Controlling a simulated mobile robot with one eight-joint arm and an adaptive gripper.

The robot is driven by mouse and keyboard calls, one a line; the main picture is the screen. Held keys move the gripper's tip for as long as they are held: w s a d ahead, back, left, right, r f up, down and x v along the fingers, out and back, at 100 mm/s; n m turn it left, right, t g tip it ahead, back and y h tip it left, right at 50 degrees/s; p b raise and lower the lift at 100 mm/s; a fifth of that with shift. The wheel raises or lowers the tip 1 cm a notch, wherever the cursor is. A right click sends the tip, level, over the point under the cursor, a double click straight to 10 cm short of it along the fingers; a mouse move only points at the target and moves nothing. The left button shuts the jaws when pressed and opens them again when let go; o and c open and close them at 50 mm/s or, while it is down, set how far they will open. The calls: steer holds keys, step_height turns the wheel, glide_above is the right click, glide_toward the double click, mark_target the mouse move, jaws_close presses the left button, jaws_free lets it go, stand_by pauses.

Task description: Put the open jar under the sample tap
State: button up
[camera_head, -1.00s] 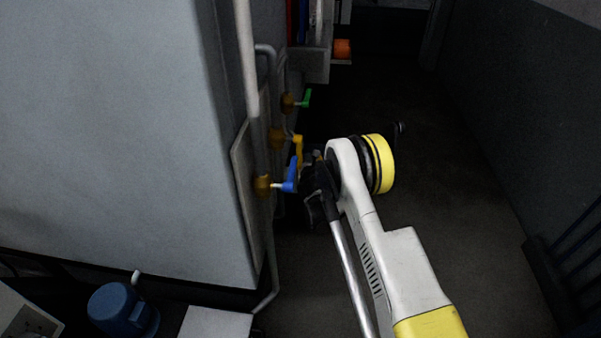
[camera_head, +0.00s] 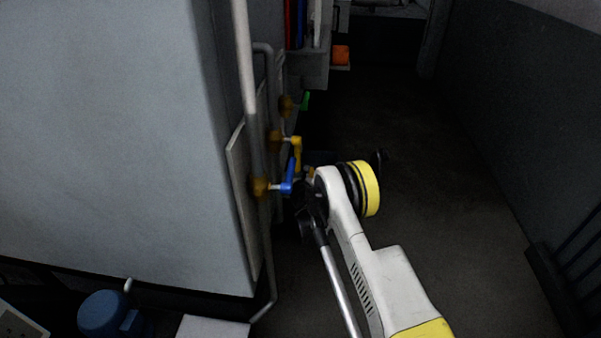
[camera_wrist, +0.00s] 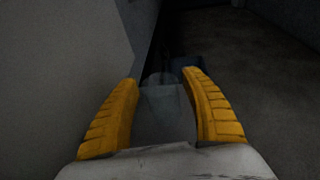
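In the wrist view, a faint, see-through jar (camera_wrist: 162,112) fills the gap between the two yellow fingers of my gripper (camera_wrist: 160,76); it looks held between them. Its outline is dim. In the head view, several brass taps stick out from a wall panel: one with a blue handle (camera_head: 289,178), one with a yellow handle (camera_head: 297,152), one with a green handle (camera_head: 305,100). My wrist is just right of the blue-handled tap and hides the gripper and jar there. I cannot tell which tap is the sample tap.
A large grey cabinet (camera_head: 120,130) fills the left. Pipes (camera_head: 245,60) run down beside the panel (camera_head: 238,185). A blue container (camera_head: 104,313) stands at lower left. An orange object (camera_head: 341,55) sits on a far shelf. The floor (camera_head: 450,190) to the right is clear.

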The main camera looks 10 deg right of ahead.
steer(key=shift+r, duration=0.1)
steer(key=shift+s+r, duration=0.2)
steer(key=v, duration=1.1)
steer(key=shift+s, duration=0.25)
steer(key=shift+r, duration=0.1)
